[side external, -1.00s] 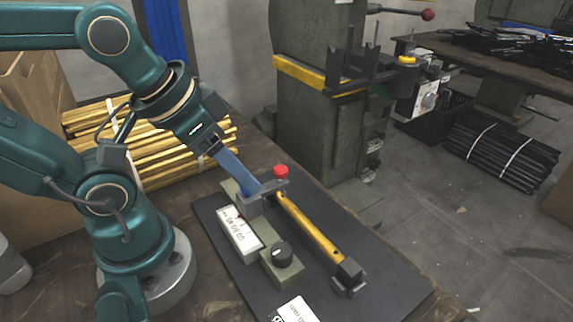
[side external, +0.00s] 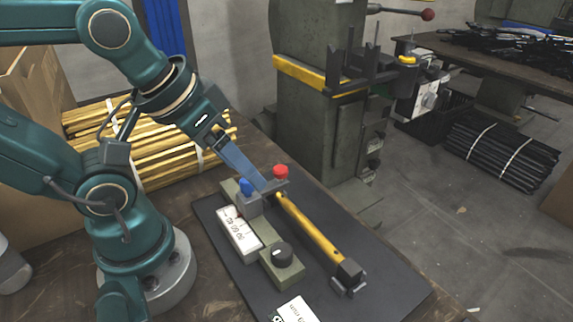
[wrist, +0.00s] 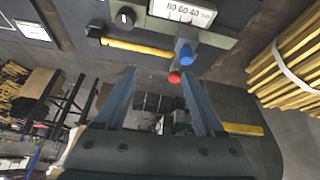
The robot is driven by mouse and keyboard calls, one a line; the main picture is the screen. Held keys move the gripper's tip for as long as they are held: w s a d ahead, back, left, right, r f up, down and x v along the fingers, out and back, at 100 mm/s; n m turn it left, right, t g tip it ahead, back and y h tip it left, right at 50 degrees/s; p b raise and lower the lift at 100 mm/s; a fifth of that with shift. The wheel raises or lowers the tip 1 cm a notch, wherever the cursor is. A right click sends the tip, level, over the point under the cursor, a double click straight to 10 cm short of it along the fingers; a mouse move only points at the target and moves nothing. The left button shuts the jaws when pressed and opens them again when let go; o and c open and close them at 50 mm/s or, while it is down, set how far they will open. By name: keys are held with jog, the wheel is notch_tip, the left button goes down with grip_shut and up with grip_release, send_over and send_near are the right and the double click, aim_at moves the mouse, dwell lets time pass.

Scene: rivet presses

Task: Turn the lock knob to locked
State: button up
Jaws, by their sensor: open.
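A black round knob (side external: 283,254) sits on a grey-green block at the near end of the fixture; it also shows in the wrist view (wrist: 125,17) with a pale pointer mark. I cannot read its lock position. A blue knob (side external: 245,187) and a red knob (side external: 281,171) stand at the far end, and in the wrist view the blue one (wrist: 187,50) is close to the red one (wrist: 174,77). My gripper (side external: 268,187) is open and empty, its fingers (wrist: 157,74) near the red and blue knobs and away from the black knob.
A white scale (side external: 238,233) lies along the fixture, beside a yellow bar (side external: 311,229) with a black end. All sit on a dark mat (side external: 400,295). A green press (side external: 318,130) stands behind. Yellow rods (side external: 95,125) lie on the table at left.

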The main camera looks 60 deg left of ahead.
jog(key=n, duration=0.1)
jog(key=g, duration=0.5)
send_over(281, 250)
jog(key=shift+n, duration=0.4)
notch_tip(281, 250, down, 6)
jog(key=shift+w+r, duration=0.1)
jog(key=shift+r, duration=0.05)
jog(key=shift+f+g, duration=0.3)
jog(key=shift+f, duration=2.4)
grip_shut()
